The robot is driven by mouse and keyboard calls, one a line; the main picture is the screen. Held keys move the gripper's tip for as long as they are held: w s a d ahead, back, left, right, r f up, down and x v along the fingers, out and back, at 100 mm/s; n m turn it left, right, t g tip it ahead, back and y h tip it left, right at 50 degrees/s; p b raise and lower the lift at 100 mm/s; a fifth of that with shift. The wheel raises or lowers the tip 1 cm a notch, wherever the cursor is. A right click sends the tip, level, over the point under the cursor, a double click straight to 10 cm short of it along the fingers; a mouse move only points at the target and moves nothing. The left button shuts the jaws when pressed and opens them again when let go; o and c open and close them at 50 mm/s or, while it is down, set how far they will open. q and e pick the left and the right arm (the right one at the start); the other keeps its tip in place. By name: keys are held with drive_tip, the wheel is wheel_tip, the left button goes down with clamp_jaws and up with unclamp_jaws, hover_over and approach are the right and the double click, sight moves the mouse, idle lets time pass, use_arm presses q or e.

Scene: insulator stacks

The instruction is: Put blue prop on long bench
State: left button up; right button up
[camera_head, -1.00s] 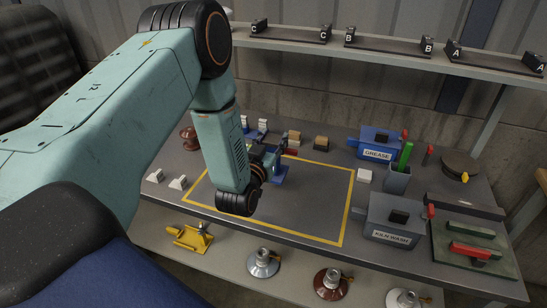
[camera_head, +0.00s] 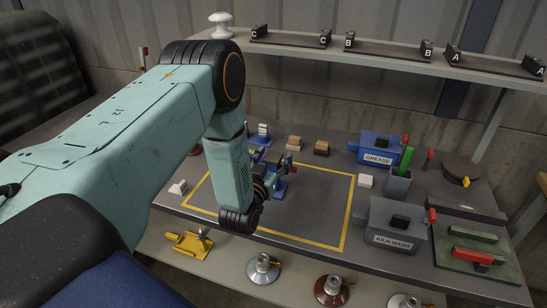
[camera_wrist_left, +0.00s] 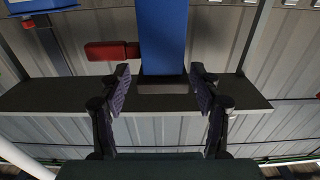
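The blue prop (camera_head: 280,190) shows in the head view by the yellow outline on the long grey bench (camera_head: 320,205), partly hidden behind my left wrist. My left gripper (camera_head: 268,172) is close beside it and mostly hidden there by its own arm. In the left wrist view, a blue upright part of the prop (camera_wrist_left: 163,38) lies between the two spread fingers of the left gripper (camera_wrist_left: 160,86). A narrow gap seems to show on each side. A red handle (camera_wrist_left: 110,51) sticks out at its left. My right gripper is not in view.
The blue grease box (camera_head: 377,158) and the kiln wash box (camera_head: 392,240) stand on the bench's right. A yellow prop (camera_head: 188,243) and several insulators are on the lower shelf. A raised shelf (camera_head: 395,65) with lettered cradles runs behind. The outlined middle right is clear.

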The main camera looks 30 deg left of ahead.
use_arm(q)
drive_tip(key=shift+a+f, duration=0.15)
drive_tip(key=shift+s+f, duration=0.1)
drive_tip(key=v, duration=1.2)
